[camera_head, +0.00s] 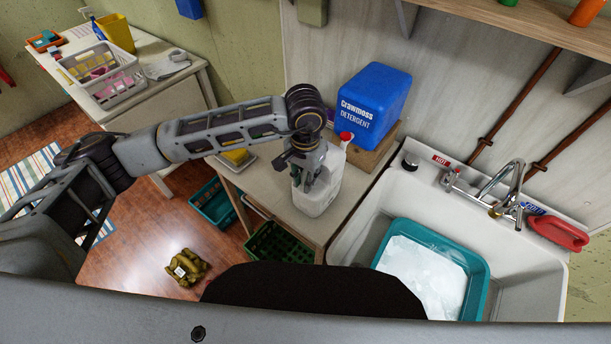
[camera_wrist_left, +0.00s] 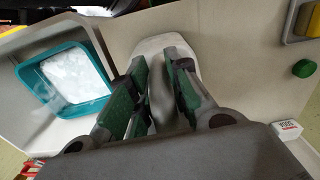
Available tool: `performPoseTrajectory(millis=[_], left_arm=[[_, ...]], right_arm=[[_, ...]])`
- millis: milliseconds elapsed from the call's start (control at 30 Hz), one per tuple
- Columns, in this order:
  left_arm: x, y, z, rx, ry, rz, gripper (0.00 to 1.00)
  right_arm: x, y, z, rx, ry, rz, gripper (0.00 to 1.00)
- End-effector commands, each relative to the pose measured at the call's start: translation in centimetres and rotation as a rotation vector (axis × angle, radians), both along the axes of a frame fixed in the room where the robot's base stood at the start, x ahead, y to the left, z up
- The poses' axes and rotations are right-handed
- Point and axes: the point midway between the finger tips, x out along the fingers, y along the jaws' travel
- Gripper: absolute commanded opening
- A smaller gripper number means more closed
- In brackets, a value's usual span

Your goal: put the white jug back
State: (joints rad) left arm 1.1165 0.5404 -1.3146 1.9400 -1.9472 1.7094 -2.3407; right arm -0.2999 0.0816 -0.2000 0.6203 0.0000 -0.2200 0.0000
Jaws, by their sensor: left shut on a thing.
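The white jug (camera_head: 318,198) with a red cap stands upright on the small table beside the sink. My left gripper (camera_head: 307,172) reaches over it from above and is shut on it, covering part of its top and side. In the left wrist view the jug (camera_wrist_left: 168,44) shows pale behind and between the green-padded fingers of the gripper (camera_wrist_left: 158,85). I cannot tell whether the jug's base touches the table top. My right gripper is not in view.
A blue detergent container (camera_head: 372,105) stands on a wooden block behind the jug. The sink (camera_head: 345,240) at right holds a teal basin (camera_head: 478,290) of white suds. Crates (camera_head: 212,205) sit below the table. A white basket (camera_head: 103,76) rests on the far left counter.

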Motion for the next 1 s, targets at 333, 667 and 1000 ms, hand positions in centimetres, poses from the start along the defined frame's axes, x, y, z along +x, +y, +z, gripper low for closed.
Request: performPoseTrajectory(millis=[333, 667, 1000], left_arm=[[0.03, -0.02, -0.22, 0.000, -0.001, 0.000, 0.00], [0.00, 0.00, -0.22, 0.000, 0.000, 0.000, 0.40], [-0.01, 0.00, -0.18, 0.000, 0.000, 0.000, 0.40]], right_arm=[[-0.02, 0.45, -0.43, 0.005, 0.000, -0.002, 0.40], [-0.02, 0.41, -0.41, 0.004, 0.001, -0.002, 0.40], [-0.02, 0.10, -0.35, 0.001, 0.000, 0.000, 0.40]])
